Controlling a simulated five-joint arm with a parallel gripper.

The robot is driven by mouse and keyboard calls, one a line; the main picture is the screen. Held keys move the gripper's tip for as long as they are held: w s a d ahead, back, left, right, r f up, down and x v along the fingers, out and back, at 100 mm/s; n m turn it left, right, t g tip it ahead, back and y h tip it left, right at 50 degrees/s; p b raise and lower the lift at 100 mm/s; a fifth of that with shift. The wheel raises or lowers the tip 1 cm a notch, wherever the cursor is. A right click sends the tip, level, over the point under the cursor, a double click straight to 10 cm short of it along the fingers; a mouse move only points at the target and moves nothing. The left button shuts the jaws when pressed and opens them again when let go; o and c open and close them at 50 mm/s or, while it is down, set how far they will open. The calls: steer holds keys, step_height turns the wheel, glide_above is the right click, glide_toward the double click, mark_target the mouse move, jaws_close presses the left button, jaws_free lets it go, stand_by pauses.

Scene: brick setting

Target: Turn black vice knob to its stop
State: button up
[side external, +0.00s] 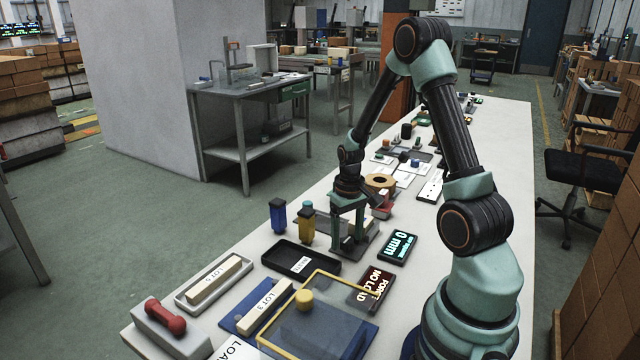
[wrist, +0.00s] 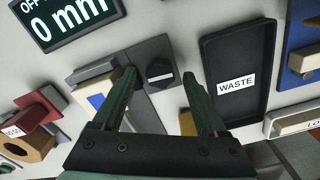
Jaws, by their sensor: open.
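In the wrist view the black vice knob (wrist: 160,72), a dark faceted cap with a pale mark beside it, sits on a grey vice plate (wrist: 150,48). A pale block with a blue mark (wrist: 95,97) lies by the vice, left of the knob. My gripper (wrist: 162,75) is open, its two green fingers apart with the knob appearing between their tips. Contact with the knob cannot be told. In the side view my gripper (side external: 349,240) points down over the vice base (side external: 362,246); the knob cannot be made out there.
A black waste tray (wrist: 238,70) is right of the vice. A display reading 0 mm (side external: 398,246) stands beside it, with a no-load display (side external: 370,288) nearer. Blue (side external: 277,216) and yellow (side external: 307,222) bottles stand close left. A brown ring (side external: 380,182) is behind.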

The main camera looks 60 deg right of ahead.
mark_target(347, 240)
steer(key=shift+s+a+m, duration=0.1)
steer(key=shift+s+m, duration=0.05)
steer(key=shift+m, duration=0.95)
step_height(347, 240, up, 12)
steer(key=a+r+n+t, duration=0.2)
steer(key=a+r, duration=0.3)
steer(key=a, duration=0.5)
steer(key=s+a+r+n+t, duration=0.1)
steer(key=a+r+n+t, duration=0.2)
steer(key=a, duration=0.7)
steer(key=shift+s+r+n, duration=0.25)
steer(key=shift+r+n, duration=0.35)
steer(key=shift+r, duration=0.6)
steer(key=shift+s+a+r+n+t, duration=0.15)
steer(key=shift+s+a+n+t, duration=0.15)
steer(key=shift+a+n, duration=0.25)
